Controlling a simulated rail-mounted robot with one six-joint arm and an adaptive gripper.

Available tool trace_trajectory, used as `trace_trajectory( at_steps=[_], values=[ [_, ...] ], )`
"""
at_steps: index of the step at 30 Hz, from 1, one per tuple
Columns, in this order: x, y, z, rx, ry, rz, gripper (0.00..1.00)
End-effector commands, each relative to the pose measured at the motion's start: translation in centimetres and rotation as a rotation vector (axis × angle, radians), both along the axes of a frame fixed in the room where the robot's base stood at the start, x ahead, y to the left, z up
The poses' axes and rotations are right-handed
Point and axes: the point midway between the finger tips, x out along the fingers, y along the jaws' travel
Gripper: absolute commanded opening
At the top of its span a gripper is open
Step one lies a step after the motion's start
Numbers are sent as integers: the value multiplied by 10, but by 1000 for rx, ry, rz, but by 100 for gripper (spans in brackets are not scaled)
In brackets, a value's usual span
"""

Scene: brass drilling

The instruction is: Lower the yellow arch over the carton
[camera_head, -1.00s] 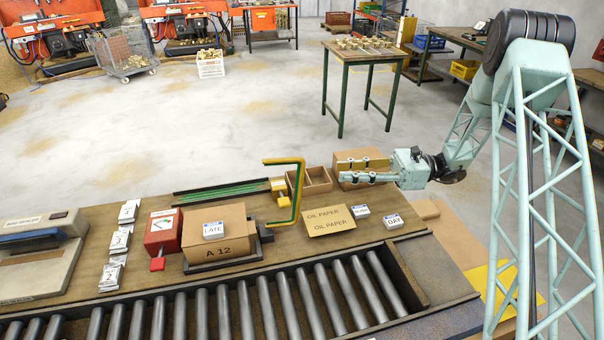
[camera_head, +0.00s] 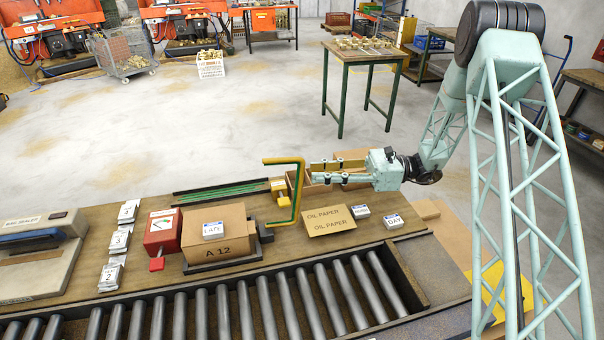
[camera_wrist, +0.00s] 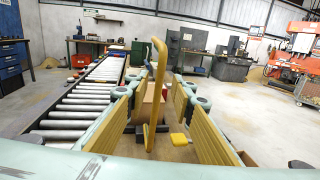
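The yellow arch (camera_head: 283,161) stands upright at the right side of the carton (camera_head: 234,237), its open side facing the carton and its inner edge green. It also shows in the wrist view (camera_wrist: 158,64), ahead of and between my fingers. The carton is marked A 12, sits on a dark tray and has a white LATE card (camera_head: 213,230) on top. My gripper (camera_head: 318,172) points left at the arch's upright, a short way to its right. Its two fingers are spread, and nothing is held between them (camera_wrist: 158,125).
A yellow block (camera_head: 279,186) stands near the arch. An open cardboard box lies partly behind my gripper. The oil paper (camera_head: 329,220) and white cards (camera_head: 393,221) lie on the bench to the right. A red device (camera_head: 162,232) stands left of the carton. The roller conveyor (camera_head: 245,312) runs in front.

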Motion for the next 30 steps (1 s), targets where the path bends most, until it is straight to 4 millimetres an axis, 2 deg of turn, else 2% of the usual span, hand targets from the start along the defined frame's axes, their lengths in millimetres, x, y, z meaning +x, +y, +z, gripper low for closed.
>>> trace_trajectory(
  at_steps=[6, 12, 18, 28, 30],
  values=[
    [-2, 28, 0, 1, 1, 2, 22],
    [-3, 46, 0, 1, 0, 1, 22],
    [-3, 54, 0, 0, 0, 0, 22],
    [-3, 56, 0, 0, 0, -1, 22],
    [-3, 56, 0, 0, 0, -1, 18]
  ],
)
